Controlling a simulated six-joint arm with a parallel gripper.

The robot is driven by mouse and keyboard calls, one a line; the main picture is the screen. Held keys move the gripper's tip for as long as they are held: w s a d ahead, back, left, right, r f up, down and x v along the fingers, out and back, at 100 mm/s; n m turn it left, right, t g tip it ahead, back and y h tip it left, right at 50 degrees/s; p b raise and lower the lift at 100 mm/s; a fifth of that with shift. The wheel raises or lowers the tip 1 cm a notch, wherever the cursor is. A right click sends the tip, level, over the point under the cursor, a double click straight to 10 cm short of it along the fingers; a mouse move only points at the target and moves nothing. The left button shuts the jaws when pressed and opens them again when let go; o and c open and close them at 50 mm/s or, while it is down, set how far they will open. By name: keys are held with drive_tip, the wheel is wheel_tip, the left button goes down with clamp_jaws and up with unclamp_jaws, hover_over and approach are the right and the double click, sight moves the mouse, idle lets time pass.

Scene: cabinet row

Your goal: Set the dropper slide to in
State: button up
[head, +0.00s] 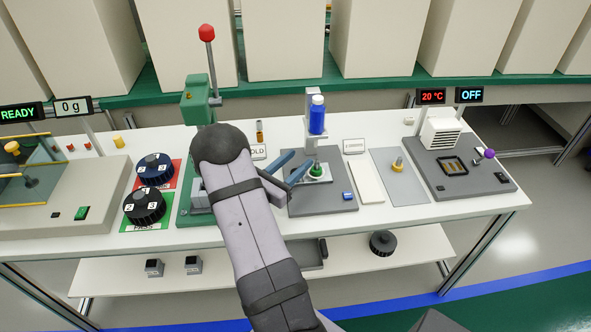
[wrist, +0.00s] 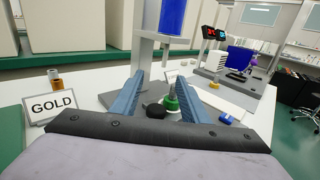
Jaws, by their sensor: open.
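The dropper station is a grey base plate (head: 338,206) with a grey stand holding a blue bottle (head: 317,115) upright at the back. A small green-topped piece (head: 316,170) sits on a pale pad on the plate, and a small blue block (head: 348,196) is at its right front. I cannot tell which part is the slide or its position. My gripper (head: 290,168) is open and empty above the plate's left part. In the wrist view the green piece (wrist: 171,103) and a black knob (wrist: 156,111) show between its fingers, with no visible grip. My arm hides the plate's left side.
A GOLD sign (wrist: 52,106) stands left of the station. A green press with a red-knobbed lever (head: 207,33) is behind my arm. Right are a white strip (head: 366,182), a grey plate with a yellow peg (head: 397,166) and a heater unit (head: 441,135).

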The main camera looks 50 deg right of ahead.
drive_tip(key=shift+r, duration=3.1)
drive_tip(key=shift+o, duration=0.2)
drive_tip(key=a+f+y, duration=0.1)
drive_tip(key=a+f, duration=0.1)
drive_tip(key=a, duration=0.1)
drive_tip(key=a+f+y+b, duration=0.1)
drive_tip(key=a+f+y, duration=0.1)
drive_tip(key=a, duration=0.1)
drive_tip(key=a+f+y+b, duration=0.1)
drive_tip(key=a+f, duration=0.1)
drive_tip(key=a, duration=0.1)
drive_tip(key=shift+a+f+y, duration=0.2)
drive_tip(key=shift+f+y, duration=0.05)
drive_tip(key=shift+y, duration=0.05)
drive_tip(key=shift+x, duration=3.7)
drive_tip(key=shift+r, duration=0.1)
